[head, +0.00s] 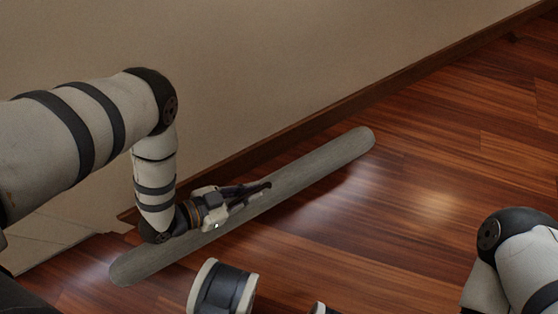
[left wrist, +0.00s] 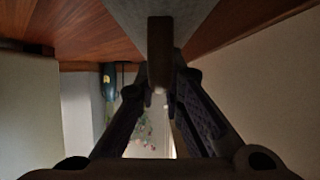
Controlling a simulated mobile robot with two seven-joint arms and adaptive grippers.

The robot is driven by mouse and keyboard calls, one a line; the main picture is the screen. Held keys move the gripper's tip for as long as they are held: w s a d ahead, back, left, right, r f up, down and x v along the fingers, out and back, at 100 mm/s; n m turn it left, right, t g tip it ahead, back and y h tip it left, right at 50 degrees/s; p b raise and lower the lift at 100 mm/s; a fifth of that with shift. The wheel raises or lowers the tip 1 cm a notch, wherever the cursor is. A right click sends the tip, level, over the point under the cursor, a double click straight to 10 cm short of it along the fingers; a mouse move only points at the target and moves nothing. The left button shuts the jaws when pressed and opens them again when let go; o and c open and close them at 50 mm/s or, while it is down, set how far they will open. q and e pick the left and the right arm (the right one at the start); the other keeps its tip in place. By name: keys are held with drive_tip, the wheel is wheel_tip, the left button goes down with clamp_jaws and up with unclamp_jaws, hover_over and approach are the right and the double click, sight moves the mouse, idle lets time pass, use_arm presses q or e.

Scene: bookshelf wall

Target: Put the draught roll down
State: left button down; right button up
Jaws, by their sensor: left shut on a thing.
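The draught roll (head: 310,172) is a long grey cylinder with rounded ends. In the head view it runs slantwise from lower left to upper right, roughly along the wall's foot. It looks level and low over the wooden floor; I cannot tell whether it touches the floor. My left gripper (head: 262,188) is shut on the roll near its middle and covers part of it. In the left wrist view the gripper's fingers (left wrist: 160,62) come together at the grey roll (left wrist: 190,14) at the top. My right gripper is not in view.
The beige wall (head: 270,60) with its dark brown skirting board (head: 400,83) stands just behind the roll. The reddish wooden floor (head: 430,190) is clear to the right of the roll. Paler flooring (head: 55,243) shows at the lower left.

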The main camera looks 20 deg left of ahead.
sight(271, 179)
use_arm(q)
drive_tip(key=w+f, duration=0.1)
drive_tip(key=w, duration=0.1)
drive_tip(key=w+d+f+b, duration=0.1)
drive_tip(key=w, duration=0.1)
drive_tip(key=shift+d+f+b, duration=0.15)
drive_tip(key=shift+b, duration=0.15)
drive_tip(key=w+f+b, duration=0.1)
drive_tip(key=f, duration=0.1)
drive_tip(key=w+d+f+b, duration=0.1)
drive_tip(key=w+f, duration=0.1)
drive_tip(key=shift+w+b, duration=0.1)
drive_tip(key=shift+b, duration=0.3)
drive_tip(key=shift+w+d+f+b, duration=0.2)
drive_tip(key=shift+w+f+b, duration=0.15)
drive_tip(key=shift+w+f, duration=0.2)
drive_tip(key=shift+w+d+f+b, duration=0.15)
drive_tip(key=shift+f+b, duration=0.4)
drive_tip(key=shift+f, duration=0.3)
drive_tip(key=shift+w+a+f+b, duration=0.1)
drive_tip(key=shift+f+b, duration=0.4)
drive_tip(key=shift+f, duration=0.35)
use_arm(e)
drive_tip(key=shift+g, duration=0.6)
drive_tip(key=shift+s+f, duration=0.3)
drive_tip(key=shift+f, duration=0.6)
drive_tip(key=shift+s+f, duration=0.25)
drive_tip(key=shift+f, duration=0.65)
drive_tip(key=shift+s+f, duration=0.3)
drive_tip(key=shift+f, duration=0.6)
